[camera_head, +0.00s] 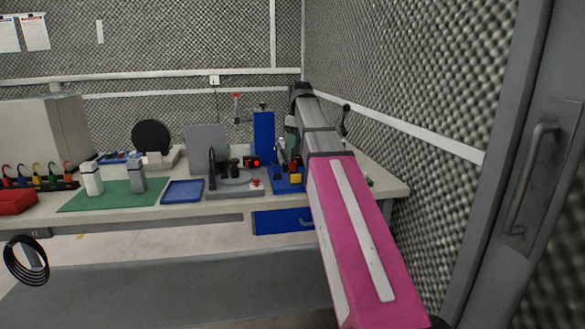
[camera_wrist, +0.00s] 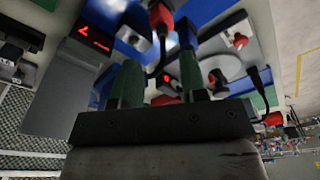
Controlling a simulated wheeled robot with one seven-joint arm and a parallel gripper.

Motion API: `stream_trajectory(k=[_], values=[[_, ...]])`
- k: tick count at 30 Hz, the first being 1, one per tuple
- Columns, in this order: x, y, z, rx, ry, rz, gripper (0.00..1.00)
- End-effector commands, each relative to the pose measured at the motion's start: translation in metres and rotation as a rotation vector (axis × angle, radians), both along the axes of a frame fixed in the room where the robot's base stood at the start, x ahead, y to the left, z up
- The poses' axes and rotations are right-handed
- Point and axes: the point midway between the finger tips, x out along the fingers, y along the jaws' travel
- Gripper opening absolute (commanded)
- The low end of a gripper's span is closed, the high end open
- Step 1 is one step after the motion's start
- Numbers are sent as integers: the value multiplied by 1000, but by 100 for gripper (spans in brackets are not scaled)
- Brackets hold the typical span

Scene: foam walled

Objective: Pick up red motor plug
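In the wrist view, a red plug-like piece (camera_wrist: 161,17) with a black cable shows at the top, beyond my fingertips. Another red piece (camera_wrist: 239,41) sits on a light grey block to the right. I cannot tell for sure which is the motor plug. In the head view, a small red piece (camera_head: 255,183) lies on the grey fixture. My gripper (camera_wrist: 160,70) has two green fingers standing apart, with nothing seen held between them. In the head view, my pink and grey arm reaches over the right of the bench and largely hides the gripper.
A foam wall bounds the right.

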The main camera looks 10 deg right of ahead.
Motion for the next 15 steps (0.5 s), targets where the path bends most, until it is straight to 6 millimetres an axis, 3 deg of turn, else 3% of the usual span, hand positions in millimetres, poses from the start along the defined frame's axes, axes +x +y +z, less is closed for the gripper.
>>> stream_trajectory(k=[9,15], values=[[-1,6,-40,0,2,-1,40],[1,7,-47,2,0,-2,40]])
